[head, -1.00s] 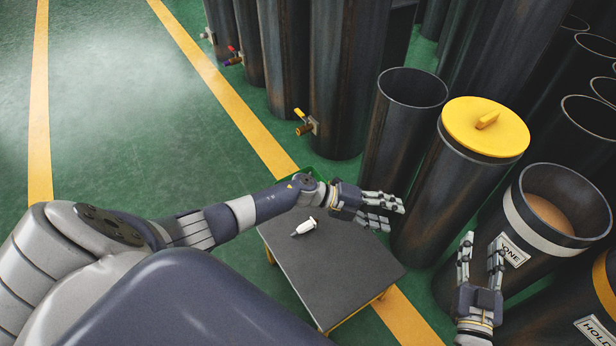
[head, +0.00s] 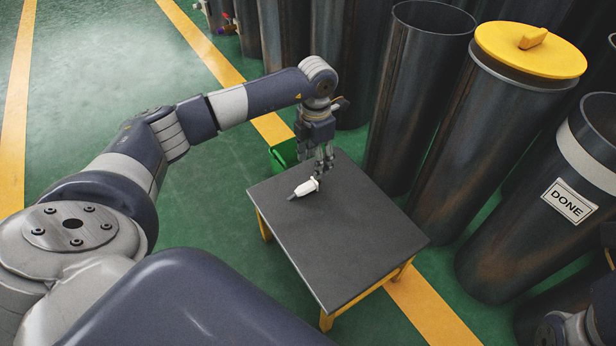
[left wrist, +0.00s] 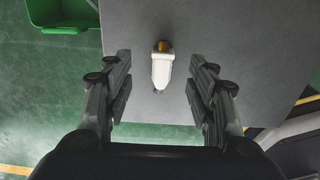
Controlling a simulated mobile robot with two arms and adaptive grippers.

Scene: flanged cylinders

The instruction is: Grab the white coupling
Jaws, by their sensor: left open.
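The white coupling (head: 306,187) lies on its side on the dark grey table top, near the table's far left corner. In the head view it has a dark tip at its left end. The left wrist view shows the white coupling (left wrist: 161,70) with a brass-coloured end, in line with the gap between my fingers. My left gripper (head: 323,165) points down beside and above the coupling's right end. In the left wrist view my left gripper (left wrist: 160,76) is open, with fingers apart on either side and not touching the coupling.
The grey table (head: 350,250) is otherwise bare. A green bin (head: 284,154) stands behind it. Tall dark cylinders stand to the right, one with a yellow lid (head: 530,48) and one labelled DONE (head: 569,201). Part of my right arm shows at the bottom right.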

